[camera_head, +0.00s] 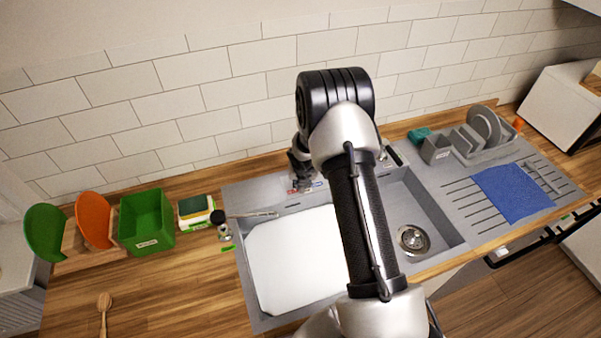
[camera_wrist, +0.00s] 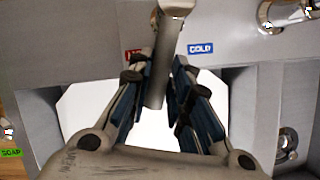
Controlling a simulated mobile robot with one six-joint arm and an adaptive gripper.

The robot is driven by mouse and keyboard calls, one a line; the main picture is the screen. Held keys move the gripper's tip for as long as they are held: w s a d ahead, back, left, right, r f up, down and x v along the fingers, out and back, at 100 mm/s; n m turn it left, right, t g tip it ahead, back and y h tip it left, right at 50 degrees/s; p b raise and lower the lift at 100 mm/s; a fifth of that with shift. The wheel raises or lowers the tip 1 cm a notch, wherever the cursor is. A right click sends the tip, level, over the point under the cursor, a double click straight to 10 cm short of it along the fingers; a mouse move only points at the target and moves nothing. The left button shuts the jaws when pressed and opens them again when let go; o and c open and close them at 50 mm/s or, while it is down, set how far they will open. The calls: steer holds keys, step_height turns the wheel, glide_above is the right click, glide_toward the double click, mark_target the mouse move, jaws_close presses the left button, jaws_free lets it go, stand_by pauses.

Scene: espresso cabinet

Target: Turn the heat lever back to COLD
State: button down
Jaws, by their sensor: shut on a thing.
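The heat lever (camera_wrist: 157,88) is a grey metal bar at the top middle of the wrist view. Its lower end lies between the two fingers of my gripper (camera_wrist: 161,78), which is shut on it. The lever stands between a red label (camera_wrist: 133,55), partly covered by a finger, and a blue COLD label (camera_wrist: 201,48) to its right. In the head view my gripper (camera_head: 302,172) is at the sink's back rim, near small red and blue labels. My arm hides most of the lever there.
The sink (camera_head: 242,272) has a white board (camera_head: 295,260) in its left basin and a drain (camera_head: 412,239) in the right. A bottle (camera_head: 219,224) and green bin (camera_head: 147,219) stand left. A dish rack (camera_head: 480,150) and blue cloth (camera_head: 512,192) lie right. A tiled wall is behind.

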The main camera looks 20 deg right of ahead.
steer(key=shift+w, duration=0.1)
steer(key=c, duration=1.5)
jaws_free()
steer(key=shift+o, duration=0.2)
step_height(320, 180, up, 10)
steer(key=shift+c, duration=0.3)
